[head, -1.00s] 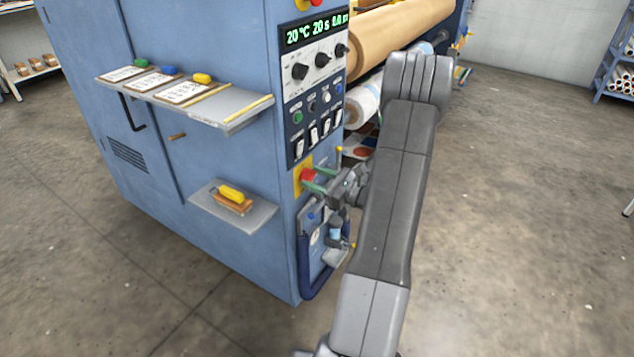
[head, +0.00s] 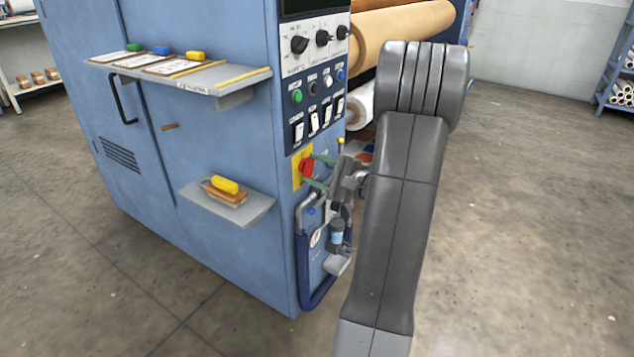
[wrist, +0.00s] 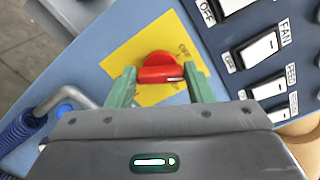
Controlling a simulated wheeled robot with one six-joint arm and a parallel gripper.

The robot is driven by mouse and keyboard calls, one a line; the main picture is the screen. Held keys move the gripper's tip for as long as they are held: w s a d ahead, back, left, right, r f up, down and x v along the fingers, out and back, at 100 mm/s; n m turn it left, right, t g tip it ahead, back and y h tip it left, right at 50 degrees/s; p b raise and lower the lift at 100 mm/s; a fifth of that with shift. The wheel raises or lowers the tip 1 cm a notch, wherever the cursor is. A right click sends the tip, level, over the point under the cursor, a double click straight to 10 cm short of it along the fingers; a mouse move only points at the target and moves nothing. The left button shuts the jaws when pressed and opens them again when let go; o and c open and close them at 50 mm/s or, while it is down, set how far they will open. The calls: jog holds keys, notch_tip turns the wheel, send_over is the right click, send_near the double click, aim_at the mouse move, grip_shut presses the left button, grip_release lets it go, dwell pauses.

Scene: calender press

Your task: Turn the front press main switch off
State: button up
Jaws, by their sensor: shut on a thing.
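The main switch is a red rotary knob (head: 306,168) on a yellow plate (head: 296,181), low on the narrow front panel of the blue press cabinet. In the wrist view, the red knob (wrist: 158,66) sits on the yellow plate (wrist: 125,50). Its bar handle lies crosswise, with a white mark at the right end; the small labels beside it are too blurred to read surely. My gripper (head: 315,171) has its green fingers at the knob. The wrist view shows my gripper (wrist: 162,77) with one finger at each end of the handle, shut on it.
Rocker switches (head: 314,120) and coloured buttons (head: 297,97) sit above the knob. A blue hose (head: 304,270) and gauge (head: 316,238) hang just below. Shelves (head: 228,205) jut from the cabinet's left face. The floor at right is clear.

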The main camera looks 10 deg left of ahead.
jog(key=n+b, duration=0.1)
jog(key=n, duration=0.1)
jog(key=shift+f+n+b, duration=0.2)
jog(key=shift+n+b, duration=0.1)
jog(key=shift+b, duration=0.05)
jog(key=shift+n, duration=1.5)
jog(key=shift+o, duration=0.2)
jog(key=shift+c, duration=0.2)
jog(key=o, duration=1)
jog(key=shift+r, duration=0.1)
jog(key=p+v, duration=0.3)
jog(key=v, duration=1.1)
jog(key=shift+a, duration=0.25)
